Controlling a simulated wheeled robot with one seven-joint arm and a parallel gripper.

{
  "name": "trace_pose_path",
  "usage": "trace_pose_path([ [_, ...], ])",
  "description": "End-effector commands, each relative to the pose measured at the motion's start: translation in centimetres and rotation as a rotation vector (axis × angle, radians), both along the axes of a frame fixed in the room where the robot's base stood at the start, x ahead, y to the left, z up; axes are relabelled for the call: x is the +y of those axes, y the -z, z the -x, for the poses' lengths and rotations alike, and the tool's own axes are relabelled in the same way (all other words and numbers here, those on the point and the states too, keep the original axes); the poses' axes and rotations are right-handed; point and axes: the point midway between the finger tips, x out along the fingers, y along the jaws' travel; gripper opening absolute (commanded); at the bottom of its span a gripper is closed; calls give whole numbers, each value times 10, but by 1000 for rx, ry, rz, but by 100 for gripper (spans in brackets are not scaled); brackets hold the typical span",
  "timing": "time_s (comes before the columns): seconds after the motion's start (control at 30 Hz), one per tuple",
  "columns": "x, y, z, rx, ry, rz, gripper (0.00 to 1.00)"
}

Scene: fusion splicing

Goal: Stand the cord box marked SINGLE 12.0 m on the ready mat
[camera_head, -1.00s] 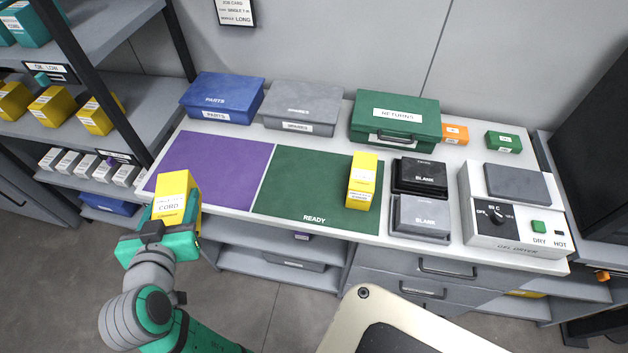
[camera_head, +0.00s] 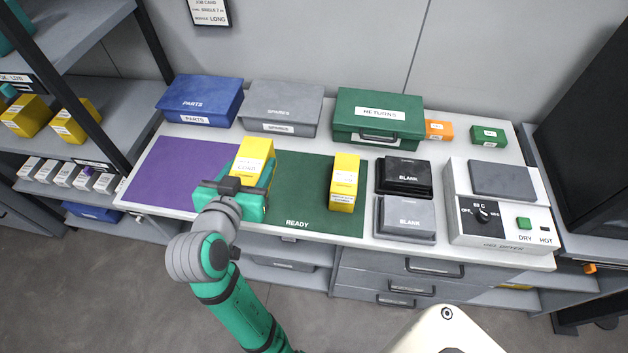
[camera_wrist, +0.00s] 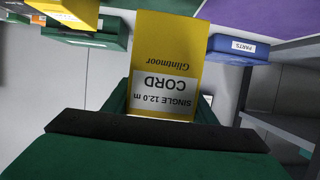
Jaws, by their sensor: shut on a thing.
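My gripper (camera_head: 240,187) is shut on a yellow cord box (camera_head: 255,150). In the wrist view the held cord box (camera_wrist: 165,60) reads SINGLE 12.0 m, CORD and Glintmoor, upside down in the picture. In the head view it appears upright near the border of the purple mat and the green ready mat (camera_head: 290,195); I cannot tell whether its hidden base touches. A second yellow box (camera_head: 343,182) stands upright on the right part of the ready mat, its label too small to read.
The purple mat (camera_head: 170,175) lies to the left. Blue parts (camera_head: 203,97), grey spares (camera_head: 280,105) and green returns (camera_head: 375,115) boxes line the back. Black (camera_head: 404,175) and grey (camera_head: 406,215) BLANK boxes and a white dryer (camera_head: 500,220) stand right. The ready mat's middle is clear.

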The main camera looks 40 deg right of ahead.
Motion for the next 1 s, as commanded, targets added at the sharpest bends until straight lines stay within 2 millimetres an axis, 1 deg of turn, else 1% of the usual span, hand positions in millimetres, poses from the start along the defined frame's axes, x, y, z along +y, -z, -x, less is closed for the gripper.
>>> trace_pose_path([
  [0.03,-10,4,2,2,6,0,20],
  [0.4,-85,38,10,1,4,0,20],
  [0.5,-98,58,11,4,1,-1,20],
  [0.6,-110,72,12,2,2,0,20],
  [0.7,-119,81,13,1,2,0,20],
  [0.87,-125,88,13,0,1,1,20],
  [0.97,-133,99,15,1,3,0,20],
  [1.0,-132,106,14,2,1,-1,20],
])
